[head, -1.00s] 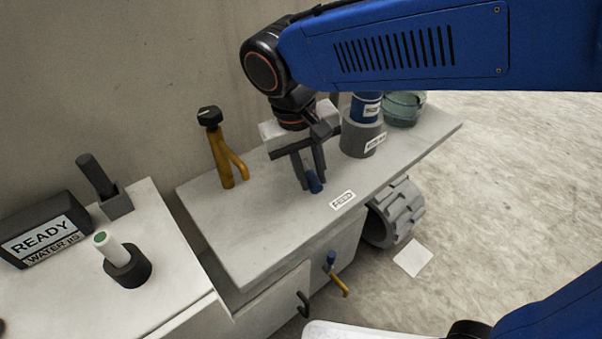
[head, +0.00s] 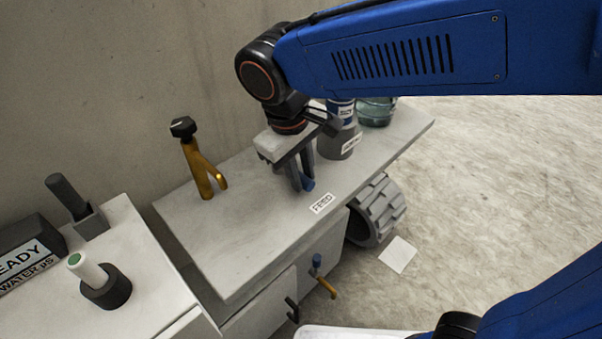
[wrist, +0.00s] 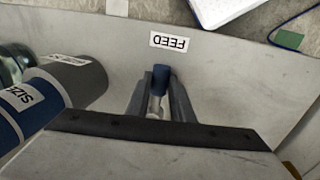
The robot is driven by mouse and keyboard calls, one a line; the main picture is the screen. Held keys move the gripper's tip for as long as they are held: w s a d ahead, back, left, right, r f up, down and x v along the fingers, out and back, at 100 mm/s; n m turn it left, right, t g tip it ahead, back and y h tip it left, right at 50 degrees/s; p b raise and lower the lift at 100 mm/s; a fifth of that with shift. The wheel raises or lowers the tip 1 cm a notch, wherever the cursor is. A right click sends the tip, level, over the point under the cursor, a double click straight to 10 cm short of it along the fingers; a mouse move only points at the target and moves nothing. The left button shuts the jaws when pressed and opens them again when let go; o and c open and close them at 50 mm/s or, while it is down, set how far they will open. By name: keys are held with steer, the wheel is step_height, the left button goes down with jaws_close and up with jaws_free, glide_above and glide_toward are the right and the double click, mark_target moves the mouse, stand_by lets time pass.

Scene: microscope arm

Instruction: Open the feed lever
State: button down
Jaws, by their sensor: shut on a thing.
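The feed lever has a blue tip (head: 308,184) and stands on the bench top behind the FEED label (head: 322,203). My gripper (head: 302,182) points down from above and is shut on the lever. In the wrist view the blue tip (wrist: 161,78) shows between the fingers (wrist: 160,95), with a pale stem below it. The FEED label (wrist: 170,41) lies just beyond, upside down. The fingers and the gripper body hide the lever's base and pivot.
A blue and grey cylinder (head: 338,140) and a glass vessel (head: 377,111) stand behind the gripper. A yellow handle with a black knob (head: 200,170) stands to the left. A blue-topped yellow lever (head: 321,279) sticks out from the bench front.

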steer(key=c, duration=1.6)
jaws_free()
steer(key=shift+o, duration=0.2)
steer(key=shift+r, duration=0.1)
step_height(320, 180, up, 17)
steer(key=s+a, duration=0.2)
steer(key=shift+s, duration=0.25)
